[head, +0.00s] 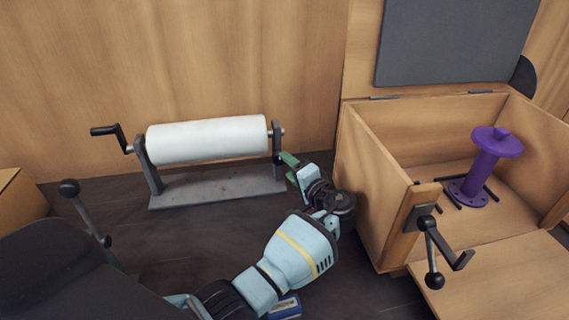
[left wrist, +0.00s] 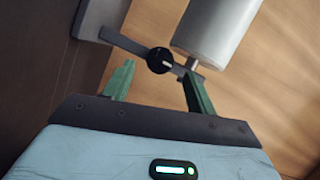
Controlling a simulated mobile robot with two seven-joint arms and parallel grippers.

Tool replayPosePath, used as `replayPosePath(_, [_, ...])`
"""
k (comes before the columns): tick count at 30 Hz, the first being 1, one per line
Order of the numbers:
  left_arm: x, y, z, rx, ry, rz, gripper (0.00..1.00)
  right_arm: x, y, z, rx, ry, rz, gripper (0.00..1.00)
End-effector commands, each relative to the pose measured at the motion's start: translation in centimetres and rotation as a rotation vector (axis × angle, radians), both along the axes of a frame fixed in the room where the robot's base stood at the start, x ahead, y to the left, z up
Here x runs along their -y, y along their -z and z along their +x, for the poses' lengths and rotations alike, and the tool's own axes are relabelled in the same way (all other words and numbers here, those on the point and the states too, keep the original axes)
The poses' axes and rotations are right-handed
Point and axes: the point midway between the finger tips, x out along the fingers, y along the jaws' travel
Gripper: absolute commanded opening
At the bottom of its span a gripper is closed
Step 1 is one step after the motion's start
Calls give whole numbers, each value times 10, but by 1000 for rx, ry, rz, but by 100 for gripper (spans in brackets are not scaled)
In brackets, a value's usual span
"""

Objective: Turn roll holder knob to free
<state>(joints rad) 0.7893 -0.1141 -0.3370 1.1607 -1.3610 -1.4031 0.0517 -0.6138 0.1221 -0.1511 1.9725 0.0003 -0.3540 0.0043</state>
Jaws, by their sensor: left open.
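The roll holder has a grey base (head: 215,188) with two uprights and carries a white roll (head: 205,138). Its black crank (head: 108,133) is at the left end. The round black knob (left wrist: 160,61) with a pale mark shows in the left wrist view, on the grey right upright (left wrist: 130,43) by the roll's end. In the head view the knob is hard to make out. My left gripper (head: 290,166) is open beside the right upright. In the left wrist view its green fingertips (left wrist: 157,76) lie either side of the knob; contact cannot be told. My right gripper is not in view.
An open wooden box (head: 375,180) stands close to the right of my left arm, with a purple spool (head: 486,165) inside and a black-knobbed lever (head: 432,250) at its front. A ball-topped lever (head: 85,212) and dark panel (head: 60,270) are at left. A blue item (head: 285,306) lies low.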

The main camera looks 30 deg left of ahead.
Motion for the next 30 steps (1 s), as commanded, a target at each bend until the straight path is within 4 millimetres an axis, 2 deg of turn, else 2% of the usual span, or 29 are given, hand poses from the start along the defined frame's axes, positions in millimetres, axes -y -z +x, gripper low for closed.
replayPosePath(3, [16,0,-10,-1,1,-3,57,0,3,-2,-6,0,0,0])
replayPosePath(9, [31,-2,-19,-2,-1,0,57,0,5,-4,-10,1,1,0])
replayPosePath(30, [33,-3,-21,-1,-1,0,57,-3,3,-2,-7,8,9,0])
